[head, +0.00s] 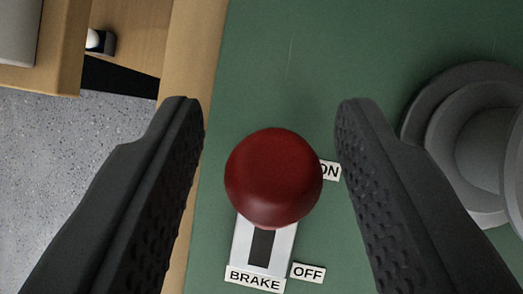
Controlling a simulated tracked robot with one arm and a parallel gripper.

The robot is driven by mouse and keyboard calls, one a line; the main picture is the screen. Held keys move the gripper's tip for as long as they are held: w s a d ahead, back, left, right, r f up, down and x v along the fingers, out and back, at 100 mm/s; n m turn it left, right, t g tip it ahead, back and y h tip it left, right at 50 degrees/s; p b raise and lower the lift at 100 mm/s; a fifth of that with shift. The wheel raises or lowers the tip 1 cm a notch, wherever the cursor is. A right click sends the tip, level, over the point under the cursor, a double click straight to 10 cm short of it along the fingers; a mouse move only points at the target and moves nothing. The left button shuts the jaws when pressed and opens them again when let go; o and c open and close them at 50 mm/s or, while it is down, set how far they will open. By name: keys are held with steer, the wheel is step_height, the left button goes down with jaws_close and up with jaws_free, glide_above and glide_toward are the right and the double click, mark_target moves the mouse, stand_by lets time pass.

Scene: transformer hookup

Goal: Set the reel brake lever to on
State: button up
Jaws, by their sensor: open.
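The reel brake lever shows as a red ball knob (273,178) in the middle of the head view. Below it a light plate (281,246) with a dark slot runs down to a label reading BRAKE (255,280). The ON label (330,170) is partly hidden at the knob's right side, and the OFF label (308,272) lies lower down beside the plate. The knob covers the upper end of the plate. My gripper (270,108) is open, with one dark finger on each side of the knob and visible gaps on both sides. I cannot tell the height between fingers and knob.
A grey round stepped part (470,140), perhaps the reel, stands on the green panel (300,60) at the right, close to my right finger. A wooden edge (190,70) borders the panel on the left. Speckled floor (60,150) lies beyond it.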

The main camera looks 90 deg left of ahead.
steer(key=b+v, duration=0.2)
steer(key=v, duration=1.1)
steer(key=shift+s+a+r, duration=0.15)
steer(key=shift+s+r, duration=0.05)
steer(key=shift+s, duration=0.05)
